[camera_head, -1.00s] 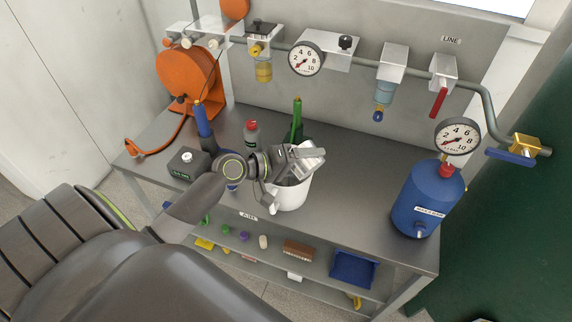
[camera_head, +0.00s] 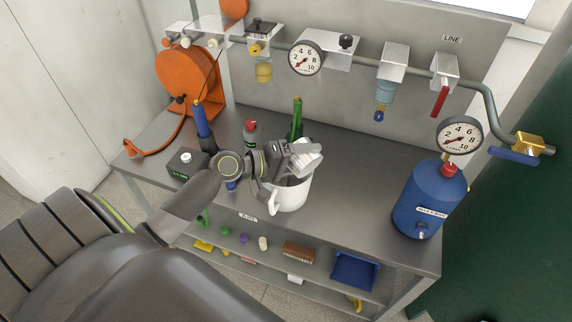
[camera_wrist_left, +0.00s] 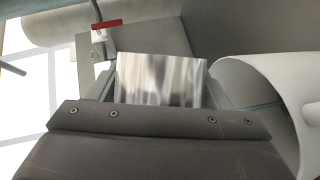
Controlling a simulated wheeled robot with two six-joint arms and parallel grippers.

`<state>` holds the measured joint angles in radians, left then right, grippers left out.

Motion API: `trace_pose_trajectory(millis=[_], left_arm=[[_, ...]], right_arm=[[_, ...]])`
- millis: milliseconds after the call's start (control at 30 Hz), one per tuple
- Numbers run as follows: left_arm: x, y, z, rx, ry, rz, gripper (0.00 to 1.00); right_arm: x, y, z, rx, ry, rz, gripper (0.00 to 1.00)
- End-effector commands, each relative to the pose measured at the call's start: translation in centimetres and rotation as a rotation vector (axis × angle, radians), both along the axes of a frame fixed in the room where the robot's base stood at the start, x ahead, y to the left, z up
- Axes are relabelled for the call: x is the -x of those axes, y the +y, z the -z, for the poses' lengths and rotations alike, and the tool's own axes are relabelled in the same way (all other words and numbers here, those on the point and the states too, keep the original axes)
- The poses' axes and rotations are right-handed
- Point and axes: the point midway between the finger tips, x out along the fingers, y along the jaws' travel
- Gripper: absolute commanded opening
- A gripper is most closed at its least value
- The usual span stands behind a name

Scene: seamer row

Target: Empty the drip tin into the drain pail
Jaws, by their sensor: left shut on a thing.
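The drip tin (camera_head: 306,159) is a small shiny metal tin, tilted over the white drain pail (camera_head: 293,195) on the bench. My left gripper (camera_head: 287,158) is shut on the tin and holds it at the pail's rim, on its far side. In the left wrist view the tin (camera_wrist_left: 160,82) fills the space ahead of the gripper, and the white pail (camera_wrist_left: 280,90) curves in at the right. The tin's inside and most of the pail's inside are hidden. I cannot tell whether liquid is flowing. My right gripper is not in view.
A dark box (camera_head: 187,164) and an orange hose reel (camera_head: 188,80) are left. A blue tank (camera_head: 430,200) stands right. Bench between pail and tank is clear.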

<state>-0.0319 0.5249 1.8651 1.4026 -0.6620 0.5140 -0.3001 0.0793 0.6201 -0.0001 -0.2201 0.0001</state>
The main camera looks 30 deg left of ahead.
Motion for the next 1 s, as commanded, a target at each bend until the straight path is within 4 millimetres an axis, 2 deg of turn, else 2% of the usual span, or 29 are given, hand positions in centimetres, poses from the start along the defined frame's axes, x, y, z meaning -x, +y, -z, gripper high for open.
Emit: trace_pose_trajectory(millis=[1000], left_arm=[[-0.4,1.3,-0.2,0.106,0.031,0.000,0.43]], right_arm=[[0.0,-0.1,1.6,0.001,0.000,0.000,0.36]])
